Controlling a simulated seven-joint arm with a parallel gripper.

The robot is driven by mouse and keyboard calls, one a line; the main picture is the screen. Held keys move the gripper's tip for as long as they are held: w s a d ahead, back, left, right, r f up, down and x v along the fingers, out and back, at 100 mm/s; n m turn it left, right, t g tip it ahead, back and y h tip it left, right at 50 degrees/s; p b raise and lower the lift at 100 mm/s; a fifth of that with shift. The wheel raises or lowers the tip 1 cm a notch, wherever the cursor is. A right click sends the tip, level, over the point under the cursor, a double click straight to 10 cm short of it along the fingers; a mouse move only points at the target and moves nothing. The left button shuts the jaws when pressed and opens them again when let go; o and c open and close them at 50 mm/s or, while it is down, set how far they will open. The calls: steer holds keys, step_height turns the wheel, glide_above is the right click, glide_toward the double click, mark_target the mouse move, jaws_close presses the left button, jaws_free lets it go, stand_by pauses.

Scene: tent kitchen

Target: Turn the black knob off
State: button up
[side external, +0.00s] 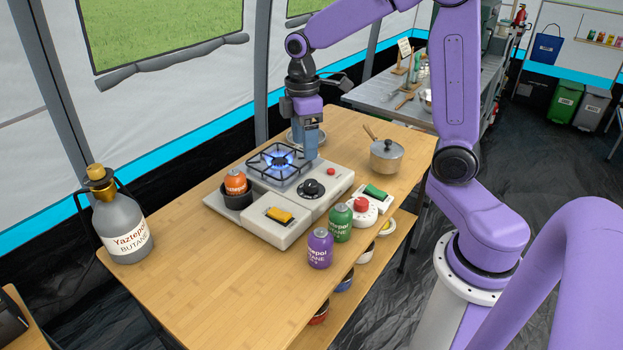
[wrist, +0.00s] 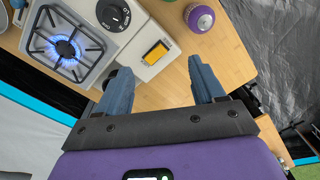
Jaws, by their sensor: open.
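The black knob (side external: 311,188) is on the front of a grey-white camping stove (side external: 334,184), right of a lit burner (side external: 281,161) with a blue flame. In the wrist view the knob (wrist: 113,15) shows at the top, cut slightly by the frame edge, with the flame (wrist: 66,48) to its left. My gripper (side external: 304,154) points down beside the burner's far right side, apart from the knob. In the wrist view my gripper (wrist: 158,66) has its two blue fingers spread wide with nothing between them.
A yellow switch (side external: 279,215) sits on the stove's near box. An orange canister (side external: 235,182) stands in a black holder at left. Purple (side external: 320,248) and green (side external: 341,222) canisters stand in front. A pot (side external: 386,157) is at right, a butane bottle (side external: 121,228) at far left.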

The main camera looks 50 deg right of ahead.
glide_toward(312, 182)
step_height(312, 182, down, 9)
steer(key=shift+s+a+r, duration=0.1)
stand_by(0.8)
steer(key=shift+m, duration=0.3)
steer(key=c, duration=1.1)
